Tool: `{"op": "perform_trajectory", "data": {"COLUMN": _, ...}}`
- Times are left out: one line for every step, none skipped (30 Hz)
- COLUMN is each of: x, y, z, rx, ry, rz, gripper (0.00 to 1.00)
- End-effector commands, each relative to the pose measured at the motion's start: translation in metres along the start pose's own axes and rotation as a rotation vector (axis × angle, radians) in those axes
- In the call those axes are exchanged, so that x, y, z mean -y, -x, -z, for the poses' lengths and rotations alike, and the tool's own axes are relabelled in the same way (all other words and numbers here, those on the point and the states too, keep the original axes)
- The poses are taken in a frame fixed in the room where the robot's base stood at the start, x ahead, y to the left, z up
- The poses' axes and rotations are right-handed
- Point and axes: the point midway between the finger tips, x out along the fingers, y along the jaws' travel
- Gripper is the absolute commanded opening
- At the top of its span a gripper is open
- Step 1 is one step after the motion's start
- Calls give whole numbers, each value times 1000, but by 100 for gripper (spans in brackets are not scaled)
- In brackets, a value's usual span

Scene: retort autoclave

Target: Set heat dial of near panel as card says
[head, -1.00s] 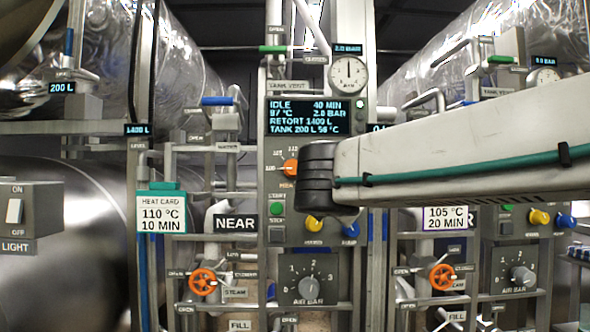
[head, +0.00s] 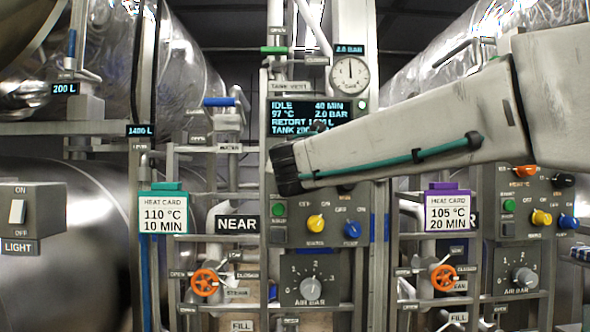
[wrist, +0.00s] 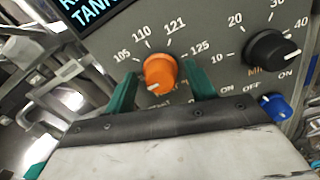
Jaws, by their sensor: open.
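The orange heat dial (wrist: 160,74) of the near panel shows in the wrist view, with marks 105, 110, 121 and 125 above it. Its white pointer line appears on the lower side, away from these marks. My gripper (wrist: 161,69) is open, with one teal finger on each side of the dial; I cannot tell whether they touch it. In the head view my arm hides this dial. The teal-topped heat card (head: 163,213), left of the NEAR sign (head: 237,224), reads 110 °C, 10 MIN.
The display (head: 290,117) reads IDLE, 40 MIN, 97 °C. A purple-topped card (head: 447,212) reads 105 °C, 20 MIN. Orange valve wheels (head: 205,282) sit lower down.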

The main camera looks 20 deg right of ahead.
Motion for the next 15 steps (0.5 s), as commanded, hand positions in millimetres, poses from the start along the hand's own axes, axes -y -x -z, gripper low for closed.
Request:
{"op": "perform_trajectory", "data": {"x": 0, "y": 0, "z": 0, "rx": 0, "ry": 0, "rz": 0, "gripper": 55}}
{"op": "perform_trajectory", "data": {"x": 0, "y": 0, "z": 0, "rx": 0, "ry": 0, "rz": 0, "gripper": 55}}
{"op": "perform_trajectory", "data": {"x": 0, "y": 0, "z": 0, "rx": 0, "ry": 0, "rz": 0, "gripper": 55}}
{"op": "perform_trajectory", "data": {"x": 0, "y": 0, "z": 0, "rx": 0, "ry": 0, "rz": 0, "gripper": 55}}
{"op": "perform_trajectory", "data": {"x": 0, "y": 0, "z": 0, "rx": 0, "ry": 0, "rz": 0, "gripper": 55}}
{"op": "perform_trajectory", "data": {"x": 0, "y": 0, "z": 0, "rx": 0, "ry": 0, "rz": 0, "gripper": 44}}
{"op": "perform_trajectory", "data": {"x": 0, "y": 0, "z": 0, "rx": 0, "ry": 0, "rz": 0, "gripper": 36}}
{"op": "perform_trajectory", "data": {"x": 0, "y": 0, "z": 0, "rx": 0, "ry": 0, "rz": 0, "gripper": 27}}
{"op": "perform_trajectory", "data": {"x": 0, "y": 0, "z": 0, "rx": 0, "ry": 0, "rz": 0, "gripper": 16}}
{"op": "perform_trajectory", "data": {"x": 0, "y": 0, "z": 0, "rx": 0, "ry": 0, "rz": 0, "gripper": 10}}
{"op": "perform_trajectory", "data": {"x": 0, "y": 0, "z": 0, "rx": 0, "ry": 0, "rz": 0, "gripper": 10}}
{"op": "perform_trajectory", "data": {"x": 0, "y": 0, "z": 0, "rx": 0, "ry": 0, "rz": 0, "gripper": 10}}
{"op": "perform_trajectory", "data": {"x": 0, "y": 0, "z": 0, "rx": 0, "ry": -1, "rz": 0, "gripper": 10}}
{"op": "perform_trajectory", "data": {"x": 0, "y": 0, "z": 0, "rx": 0, "ry": -1, "rz": 0, "gripper": 10}}
{"op": "perform_trajectory", "data": {"x": 0, "y": 0, "z": 0, "rx": 0, "ry": -3, "rz": 0, "gripper": 11}}
